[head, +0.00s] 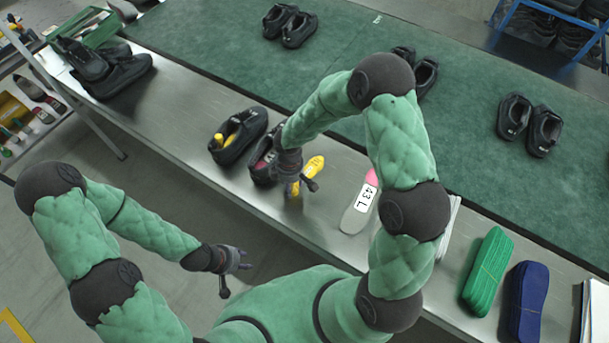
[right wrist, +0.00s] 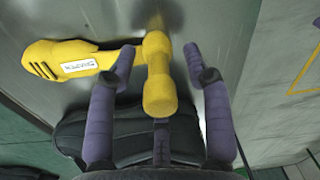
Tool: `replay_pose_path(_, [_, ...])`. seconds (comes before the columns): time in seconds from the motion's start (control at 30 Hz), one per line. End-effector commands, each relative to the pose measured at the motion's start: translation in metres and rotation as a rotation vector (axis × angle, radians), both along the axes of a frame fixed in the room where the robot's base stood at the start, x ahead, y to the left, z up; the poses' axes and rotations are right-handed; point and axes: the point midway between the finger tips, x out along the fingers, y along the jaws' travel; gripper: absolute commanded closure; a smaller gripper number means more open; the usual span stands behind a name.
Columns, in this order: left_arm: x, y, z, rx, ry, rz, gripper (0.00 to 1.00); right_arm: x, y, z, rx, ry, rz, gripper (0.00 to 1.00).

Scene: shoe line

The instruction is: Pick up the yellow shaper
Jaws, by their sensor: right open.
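The yellow shaper (head: 316,166) lies on the metal bench beside the dark shoes, partly hidden by my right gripper (head: 303,187) in the head view. In the right wrist view the shaper (right wrist: 70,60) has a white label on its long part, which points left. Its knobbed end (right wrist: 159,90) lies between the two spread purple fingers of my right gripper (right wrist: 160,62). The gripper is open, and I cannot tell whether a finger touches it. My left gripper (head: 234,274) is open and empty, in front of the bench, well away from the shaper.
A dark shoe (head: 238,135) with yellow inside and another shoe (head: 262,165) stand left of the shaper. A sole-shaped piece marked 43 L (head: 354,218) lies to the right. A green belt (head: 440,160) runs behind.

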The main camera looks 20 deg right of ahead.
Motion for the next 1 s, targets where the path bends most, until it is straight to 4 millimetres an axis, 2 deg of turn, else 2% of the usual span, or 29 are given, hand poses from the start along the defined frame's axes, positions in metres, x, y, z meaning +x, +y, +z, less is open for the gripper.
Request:
replay_pose_path(0.03, [0.0000,0.0000,-0.0037,0.000,0.000,0.000,0.60,-0.0005,-0.0001,-0.0085,0.000,0.001,0.000,0.50])
replay_pose_path(0.1, [0.0000,0.0000,-0.0046,0.000,0.000,0.000,0.60,-0.0002,0.0002,-0.0120,0.001,0.000,-0.001,0.50])
replay_pose_path(0.3, [0.0001,0.0000,-0.0035,0.000,0.000,0.000,0.60,0.0001,0.0002,-0.0115,0.001,-0.002,-0.001,0.50])
replay_pose_path(0.33, [0.0001,0.0000,-0.0035,0.000,0.000,0.000,0.60,0.0000,0.0002,-0.0115,0.001,-0.002,-0.001,0.56])
replay_pose_path(0.4, [0.0001,0.0000,-0.0035,0.000,0.000,0.000,0.60,0.0000,0.0002,-0.0114,0.001,-0.002,-0.001,0.75])
replay_pose_path(0.5, [0.0001,0.0000,-0.0035,0.000,0.000,0.000,0.60,-0.0001,0.0001,-0.0115,0.001,-0.002,-0.001,1.00])
replay_pose_path(1.0, [0.0000,0.0000,-0.0019,0.000,0.000,0.000,0.60,-0.0002,0.0001,-0.0077,0.001,0.000,-0.001,1.00])
